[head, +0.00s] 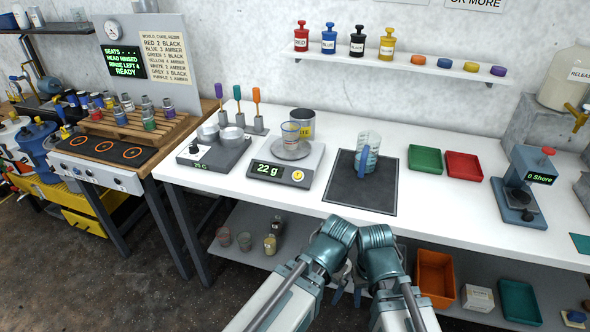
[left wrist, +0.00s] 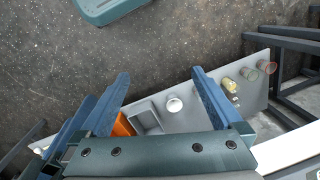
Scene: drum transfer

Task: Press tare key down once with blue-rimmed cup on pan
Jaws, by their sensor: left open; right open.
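A small clear cup (head: 290,134) stands upright on the round pan (head: 291,150) of the scale (head: 268,179); its rim colour is too small to tell. The scale's display reads 22 g. The tare key (head: 298,176), a yellow round button, is on the scale's front right, with nothing touching it. My right gripper (head: 362,285) hangs below the table's front edge, partly hidden by my arms, apart from the scale. My left gripper is beside it, mostly hidden in the head view; in the left wrist view (left wrist: 158,92) its fingers are spread and empty above the floor and low shelf.
A clear jug with a blue handle (head: 367,156) stands on a dark mat (head: 362,187) right of the scale. A hot plate (head: 214,154) with metal pots is to the left, and a labelled can (head: 303,122) is behind the cup. Green and red trays (head: 424,160) lie farther right.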

